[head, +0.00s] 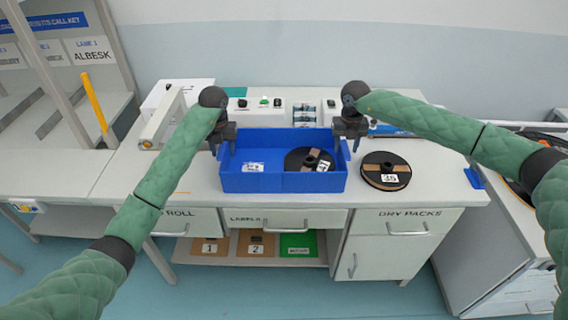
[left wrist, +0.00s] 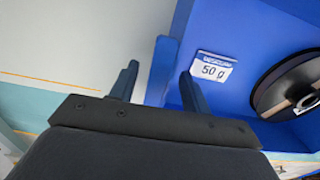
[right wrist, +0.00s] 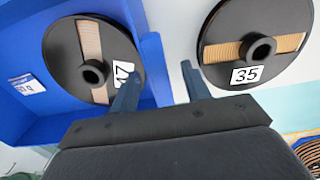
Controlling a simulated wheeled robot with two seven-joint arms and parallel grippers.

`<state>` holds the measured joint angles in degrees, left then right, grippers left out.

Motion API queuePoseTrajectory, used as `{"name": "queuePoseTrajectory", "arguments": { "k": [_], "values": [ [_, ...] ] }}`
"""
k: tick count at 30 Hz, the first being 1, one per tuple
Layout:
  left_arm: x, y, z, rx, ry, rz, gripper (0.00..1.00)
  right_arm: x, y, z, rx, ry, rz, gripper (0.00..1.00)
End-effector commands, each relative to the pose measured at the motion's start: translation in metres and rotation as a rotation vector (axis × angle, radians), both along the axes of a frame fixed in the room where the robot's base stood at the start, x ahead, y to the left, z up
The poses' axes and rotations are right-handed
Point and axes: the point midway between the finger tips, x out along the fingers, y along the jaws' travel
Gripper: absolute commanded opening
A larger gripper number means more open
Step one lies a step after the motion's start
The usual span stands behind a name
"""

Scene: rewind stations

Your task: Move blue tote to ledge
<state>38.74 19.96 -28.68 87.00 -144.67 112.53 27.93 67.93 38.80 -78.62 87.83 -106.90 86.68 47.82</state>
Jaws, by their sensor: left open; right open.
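The blue tote (head: 270,183) stands on the workbench in the head view. A white packet marked 50 g (left wrist: 213,67) and a black spool (right wrist: 92,62) with a partly hidden number lie in it. My left gripper (head: 222,148) is at the tote's left wall, open, with its fingers on either side of that wall in the left wrist view (left wrist: 158,72). My right gripper (head: 350,142) is at the right wall, open, its fingers on either side of that wall in the right wrist view (right wrist: 158,70). I cannot tell which surface is the ledge.
A spool marked 35 (head: 386,171) lies on the workbench (head: 440,190) just right of the tote. Small devices (head: 263,102) and a white box (head: 180,92) stand behind. A rack with a yellow post (head: 95,100) is at left. Drawers and a low shelf are below.

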Motion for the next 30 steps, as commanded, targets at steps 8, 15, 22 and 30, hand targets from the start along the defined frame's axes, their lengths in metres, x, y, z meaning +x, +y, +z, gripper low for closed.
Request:
{"name": "queuePoseTrajectory", "arguments": {
  "k": [8,15,22,30],
  "values": [
    [0.0001,0.0004,-0.0024,0.0,-0.001,0.0,0.47,0.0002,0.0004,-0.002,0.001,-0.001,0.0,0.47],
    [0.0001,0.0001,-0.0023,0.0,-0.001,0.0,0.14,0.0002,0.0001,-0.002,0.0,-0.001,0.0,0.14],
    [0.0001,0.0001,-0.0022,0.0,-0.001,0.0,0.0,0.0002,0.0001,-0.002,0.0,-0.001,0.0,0.0],
    [0.0004,0.0002,0.0002,0.0,-0.003,0.0,0.0,0.0007,0.0003,0.0006,0.001,-0.003,0.0,0.0]
  ]
}}
